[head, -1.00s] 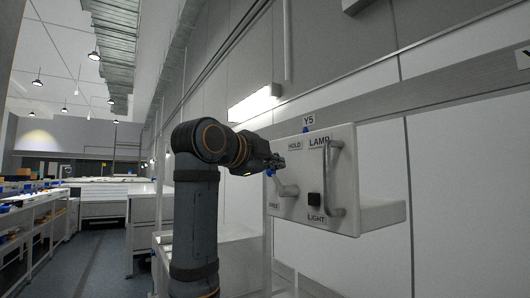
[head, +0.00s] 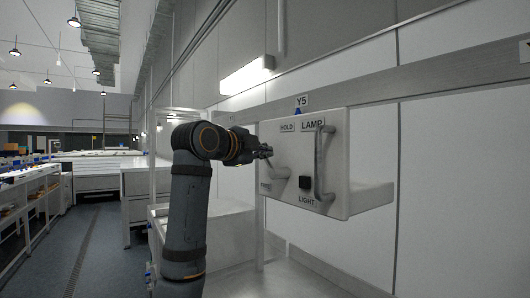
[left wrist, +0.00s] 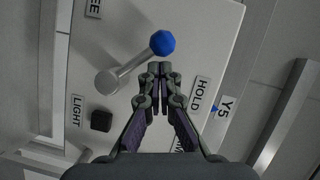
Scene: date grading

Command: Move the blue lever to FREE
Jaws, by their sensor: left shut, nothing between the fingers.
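The blue lever is a pale rod (left wrist: 122,73) with a blue ball (left wrist: 162,43) on its end, on the front of a white wall box (head: 332,150). In the left wrist view the rod points between the HOLD label (left wrist: 202,92) and the partly cut-off FREE label (left wrist: 96,8). In the head view the rod (head: 281,173) shows, but its ball is hard to make out by my fingers. My left gripper (left wrist: 160,68) is shut and empty, its tips close to the ball on the HOLD side. I cannot tell whether they touch. My right gripper is out of view.
The box also carries a black button (head: 306,183) marked LIGHT and an upright handle (head: 325,163) below the LAMP label. A sign Y5 (head: 302,101) is above it. A pale surface (head: 285,280) lies below the box. The aisle (head: 75,250) at left is clear.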

